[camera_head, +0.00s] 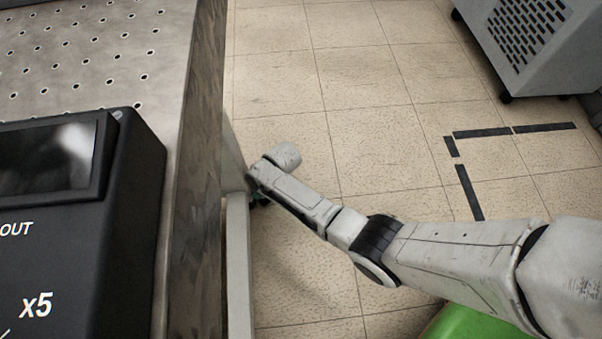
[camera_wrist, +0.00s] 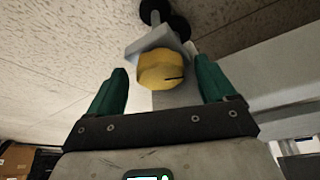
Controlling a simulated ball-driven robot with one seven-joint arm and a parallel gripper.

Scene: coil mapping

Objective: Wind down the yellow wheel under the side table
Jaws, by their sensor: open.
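The yellow wheel (camera_wrist: 160,70) is a round knob on a pale grey bracket, with a dark line on its face. It shows in the wrist view, between and a little beyond the green fingers. My gripper (camera_wrist: 164,80) is open around the line to the wheel, with a gap on each side, and holds nothing. In the head view the side table (camera_head: 90,45) has a perforated metal top at the left.
A black device (camera_head: 125,190) stands on the table. A pale table leg (camera_head: 238,265) is beside my arm's end. Dark casters (camera_wrist: 163,14) show above the wheel in the wrist view. A grey vented cabinet (camera_head: 540,50) stands at the upper right.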

